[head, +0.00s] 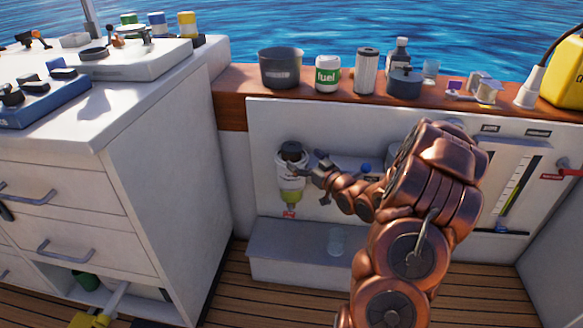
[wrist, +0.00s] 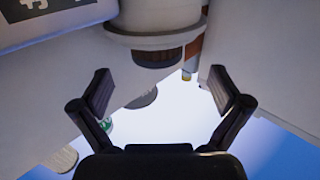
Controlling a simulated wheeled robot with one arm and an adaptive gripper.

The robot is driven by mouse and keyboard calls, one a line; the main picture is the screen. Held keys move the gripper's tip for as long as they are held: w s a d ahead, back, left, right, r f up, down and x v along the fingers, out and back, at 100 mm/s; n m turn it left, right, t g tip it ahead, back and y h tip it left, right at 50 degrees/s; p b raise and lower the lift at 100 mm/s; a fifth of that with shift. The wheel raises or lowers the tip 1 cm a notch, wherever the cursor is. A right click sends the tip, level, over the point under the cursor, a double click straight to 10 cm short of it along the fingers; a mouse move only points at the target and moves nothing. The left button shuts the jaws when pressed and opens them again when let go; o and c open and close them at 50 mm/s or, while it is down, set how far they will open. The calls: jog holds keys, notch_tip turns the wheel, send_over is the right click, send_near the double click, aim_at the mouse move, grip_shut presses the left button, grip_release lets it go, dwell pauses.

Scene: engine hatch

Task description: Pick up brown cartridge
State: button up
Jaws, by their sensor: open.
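I cannot make out a clearly brown cartridge. A pale ribbed cylinder with dark ends (head: 367,72) stands on the wooden ledge in the head view. A tan-grey ribbed cylinder end (wrist: 60,158) shows low left in the wrist view. A white filter housing with a dark cap (head: 290,172) is mounted on the panel; its dark brownish ribbed cap (wrist: 157,57) shows in the wrist view. My gripper (head: 314,168) is open and empty, just right of this housing in the head view. Its two fingers (wrist: 160,92) are spread, with nothing between them.
A white drawer cabinet (head: 160,160) stands left. A grey step (head: 290,248) with a clear cup (head: 337,240) lies below the panel.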

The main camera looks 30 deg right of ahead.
aim_at(292, 146)
jog(key=shift+w+b, duration=1.05)
jog(key=shift+w, duration=2.4)
jog(key=c, duration=1.7)
jog(key=shift+r, duration=0.1)
